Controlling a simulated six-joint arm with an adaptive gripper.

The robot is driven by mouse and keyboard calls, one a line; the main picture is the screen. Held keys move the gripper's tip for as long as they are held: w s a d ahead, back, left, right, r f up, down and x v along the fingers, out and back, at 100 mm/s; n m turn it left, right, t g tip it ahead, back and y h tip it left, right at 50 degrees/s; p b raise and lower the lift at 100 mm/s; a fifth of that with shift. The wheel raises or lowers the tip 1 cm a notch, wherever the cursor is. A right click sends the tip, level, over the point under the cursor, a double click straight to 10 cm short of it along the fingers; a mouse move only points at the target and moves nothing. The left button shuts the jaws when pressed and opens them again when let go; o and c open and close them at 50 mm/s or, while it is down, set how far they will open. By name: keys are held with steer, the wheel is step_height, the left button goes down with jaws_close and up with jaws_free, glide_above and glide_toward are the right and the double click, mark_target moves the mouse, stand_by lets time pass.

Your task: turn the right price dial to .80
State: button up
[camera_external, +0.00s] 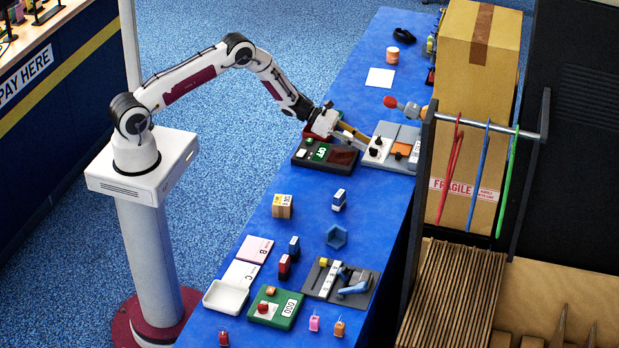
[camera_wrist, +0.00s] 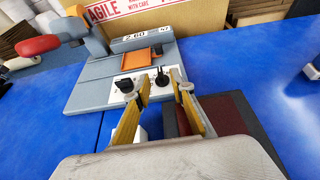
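The grey price device (camera_wrist: 90,95) fills the upper middle of the wrist view, with an orange tray (camera_wrist: 143,59) and a label that seems to read 2.60 (camera_wrist: 132,37). Two black dials stand on its near white strips: the left dial (camera_wrist: 125,86) and the right dial (camera_wrist: 161,80). My gripper (camera_wrist: 161,76) is open, its two tan fingers apart. In the wrist view the right dial appears between the fingertips; contact cannot be made out. In the external view my gripper (camera_external: 366,140) reaches the near edge of the device (camera_external: 386,163).
A large carton (camera_external: 478,70) and a rack with hanging straps (camera_external: 481,180) stand to the right.

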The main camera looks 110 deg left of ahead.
mark_target(373, 151)
steer(key=shift+x, duration=1.75)
jaws_close()
